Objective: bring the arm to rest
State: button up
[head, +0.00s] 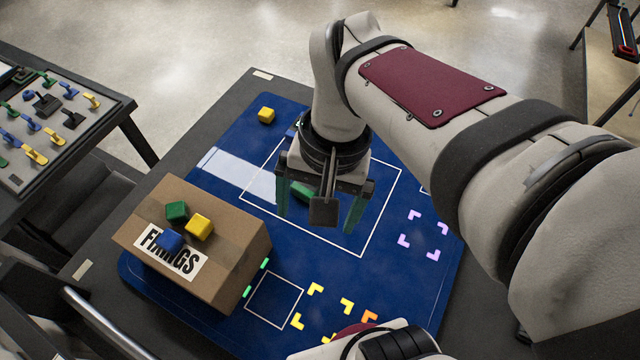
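My gripper (317,222) hangs over the blue mat (215,130), pointing down, near the large white outlined square. Its two greenish fingers are spread apart, with nothing visibly held between them. A green piece (302,191) shows behind the gripper, partly hidden by it; it looks to be on the mat. My arm reaches in from the right side and covers much of the mat's right part.
A side table (100,115) holds several coloured parts.

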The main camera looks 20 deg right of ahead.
jog(key=s+f, duration=0.4)
jog(key=s, duration=0.4)
jog(key=shift+a, duration=0.45)
